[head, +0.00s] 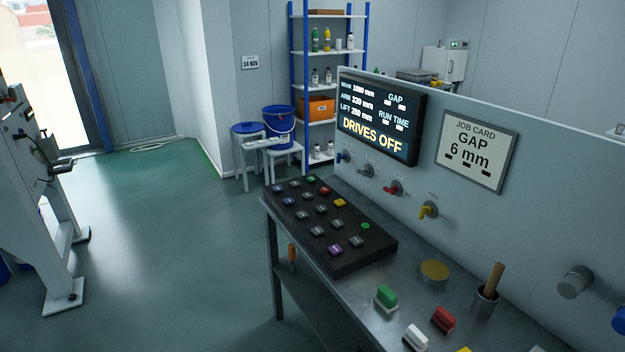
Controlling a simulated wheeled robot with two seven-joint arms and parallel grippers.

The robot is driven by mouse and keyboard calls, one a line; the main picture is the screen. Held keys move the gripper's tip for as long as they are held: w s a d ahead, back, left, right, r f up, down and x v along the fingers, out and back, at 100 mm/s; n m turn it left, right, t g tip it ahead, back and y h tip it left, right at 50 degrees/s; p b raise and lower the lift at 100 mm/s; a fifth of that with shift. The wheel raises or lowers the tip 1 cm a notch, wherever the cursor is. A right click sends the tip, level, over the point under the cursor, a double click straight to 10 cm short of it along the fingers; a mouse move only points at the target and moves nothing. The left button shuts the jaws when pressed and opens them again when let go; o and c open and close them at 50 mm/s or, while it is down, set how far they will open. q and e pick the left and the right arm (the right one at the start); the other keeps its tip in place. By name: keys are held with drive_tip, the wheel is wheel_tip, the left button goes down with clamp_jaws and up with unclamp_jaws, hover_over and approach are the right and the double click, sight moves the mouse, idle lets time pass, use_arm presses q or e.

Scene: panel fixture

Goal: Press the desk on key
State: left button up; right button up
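A black key desk (349,258) lies on the metal bench, tilted toward the room. It carries rows of small keys, most of them grey. Among them are a green key (311,180), a red key (325,191), a yellow key (339,203), a purple key (335,249) and a blue key (277,188). A round green spot (365,226) shows near its right edge. Key labels are too small to read, so I cannot tell which is the on key. The screen (377,117) behind reads "DRIVES OFF". Neither of my grippers is in view.
The bench (408,277) also holds a yellow round pad (434,270), a cup with a wooden handle (486,296), and green, white and red blocks. Coloured valve handles and a job card (474,150) reading "GAP 6 mm" are on the panel (560,190).

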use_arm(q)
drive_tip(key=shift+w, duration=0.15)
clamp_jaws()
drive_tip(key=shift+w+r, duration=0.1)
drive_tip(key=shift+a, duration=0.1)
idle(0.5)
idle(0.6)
